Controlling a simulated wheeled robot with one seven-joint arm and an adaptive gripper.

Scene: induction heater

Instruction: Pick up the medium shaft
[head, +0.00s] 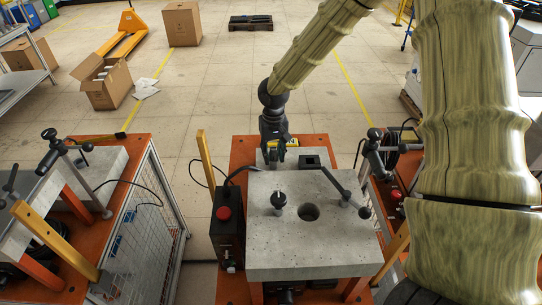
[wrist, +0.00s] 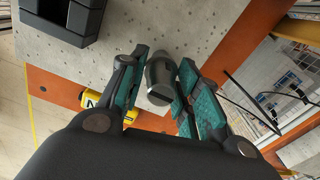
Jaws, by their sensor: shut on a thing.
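My gripper (head: 273,152) is at the far edge of the grey speckled block in the head view. In the wrist view my gripper (wrist: 158,90) has its teal-padded fingers closed on both sides of a dark grey round-ended shaft (wrist: 160,72). I take this to be the medium shaft; its size against other shafts cannot be told. The shaft's lower part is hidden by my gripper. In the head view the fingers hide most of it. Whether its far end touches the block cannot be told.
The grey block (head: 330,258) stands on an orange bench with a round hole (head: 309,212), a dark knob (head: 279,200), a lever arm (head: 345,190) and a black square holder (head: 310,161). A yellow item (wrist: 97,98) lies beside my gripper. A red button box (head: 224,213) is at left.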

